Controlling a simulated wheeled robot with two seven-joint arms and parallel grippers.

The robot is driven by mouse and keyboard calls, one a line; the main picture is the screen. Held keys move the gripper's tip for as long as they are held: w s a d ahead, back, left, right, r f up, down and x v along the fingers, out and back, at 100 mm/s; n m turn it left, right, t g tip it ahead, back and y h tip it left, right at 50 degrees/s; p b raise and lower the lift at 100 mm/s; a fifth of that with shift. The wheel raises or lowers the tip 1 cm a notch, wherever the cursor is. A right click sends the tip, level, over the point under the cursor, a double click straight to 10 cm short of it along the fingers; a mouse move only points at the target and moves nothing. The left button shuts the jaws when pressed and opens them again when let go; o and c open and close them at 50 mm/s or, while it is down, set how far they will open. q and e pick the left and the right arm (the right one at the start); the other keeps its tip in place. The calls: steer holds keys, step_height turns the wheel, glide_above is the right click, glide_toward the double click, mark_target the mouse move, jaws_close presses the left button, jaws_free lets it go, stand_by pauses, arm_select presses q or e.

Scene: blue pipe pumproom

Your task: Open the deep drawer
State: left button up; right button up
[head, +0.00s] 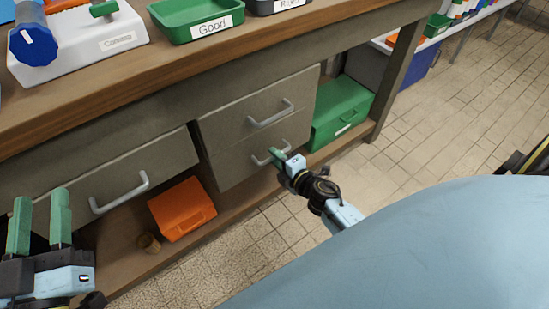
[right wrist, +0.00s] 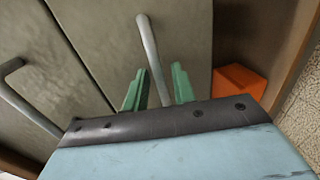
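The workbench has a stack of two grey drawers: an upper drawer (head: 235,120) and a lower drawer (head: 235,165), each with a metal bar handle. Both look shut. My right gripper (head: 279,154) is at the lower drawer's handle (head: 258,161) and hides part of it. In the right wrist view, this handle (right wrist: 150,50) runs between the two green fingers of my right gripper (right wrist: 159,80), which are apart with a gap beside the bar. My left gripper (head: 41,212) is open and empty at the lower left, near a separate left drawer (head: 150,165).
A green case (head: 340,108) stands right of the drawers. A green tray (head: 196,18) sits on the bench top. The tiled floor in front is clear.

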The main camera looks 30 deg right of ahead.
steer(key=shift+w+f, duration=0.1)
steer(key=shift+w, duration=0.5)
jaws_close()
